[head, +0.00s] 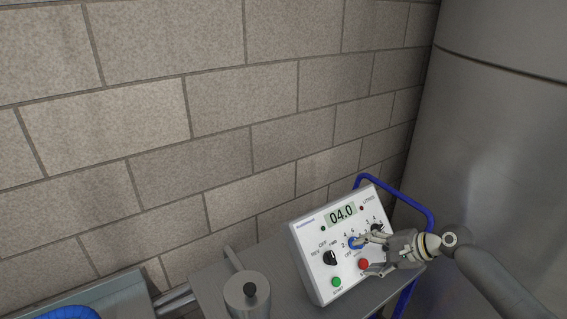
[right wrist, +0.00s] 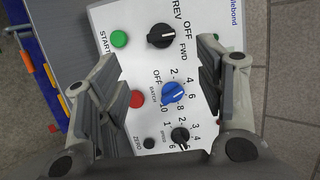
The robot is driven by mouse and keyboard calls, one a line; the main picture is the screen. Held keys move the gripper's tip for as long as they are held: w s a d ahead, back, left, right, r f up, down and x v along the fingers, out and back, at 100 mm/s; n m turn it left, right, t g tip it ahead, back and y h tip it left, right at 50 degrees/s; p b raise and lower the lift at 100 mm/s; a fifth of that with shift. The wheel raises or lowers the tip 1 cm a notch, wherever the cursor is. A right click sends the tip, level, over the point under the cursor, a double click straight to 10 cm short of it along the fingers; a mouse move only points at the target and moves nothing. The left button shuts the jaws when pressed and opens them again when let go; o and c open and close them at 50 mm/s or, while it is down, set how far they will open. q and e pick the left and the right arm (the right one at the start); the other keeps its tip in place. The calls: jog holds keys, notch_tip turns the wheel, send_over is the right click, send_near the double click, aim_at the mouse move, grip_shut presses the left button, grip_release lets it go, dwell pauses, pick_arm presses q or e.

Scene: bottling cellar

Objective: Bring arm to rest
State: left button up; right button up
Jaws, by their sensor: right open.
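My right gripper (head: 376,254) is in front of the white control panel (head: 311,238) in the head view, near its blue knob (head: 354,243). In the right wrist view its two fingers (right wrist: 168,88) stand apart, one on each side of the blue knob (right wrist: 173,92), with nothing held between them. I cannot tell whether the fingers touch the panel. The panel's display (head: 341,214) reads 04.0. The red button (right wrist: 136,99) is partly hidden by a finger. My left gripper is not in view.
The panel sits on a grey cart with a blue rail (head: 411,203). A large steel tank (head: 500,130) is close on the right, and a block wall (head: 220,120) is behind.

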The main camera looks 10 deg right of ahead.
jog(key=s+a+f+n+g+h, duration=0.1)
jog(key=s+a+f+n+g, duration=0.3)
jog(key=s+a+f+n, duration=0.85)
jog(key=s+a+r+n+h, duration=0.1)
jog(key=s+a+r+h, duration=0.1)
jog(key=s, duration=0.6)
jog(key=s+a+r+n+h, duration=0.1)
jog(key=s+a+r+h, duration=0.15)
jog(key=s, duration=0.55)
notch_tip(320, 180, down, 30)
jog(key=s+g+b, duration=0.1)
jog(key=s+b, duration=0.1)
jog(key=b, duration=0.1)
jog(key=s+d+f+g+b, duration=0.1)
jog(key=s+d+f+b, duration=0.2)
jog(key=s+f, duration=1.3)
notch_tip(320, 180, down, 3)
jog(key=shift+s+d+n+g+h, duration=0.3)
jog(key=shift+s+d+n+h, duration=0.05)
jog(key=shift+s+d+h, duration=0.1)
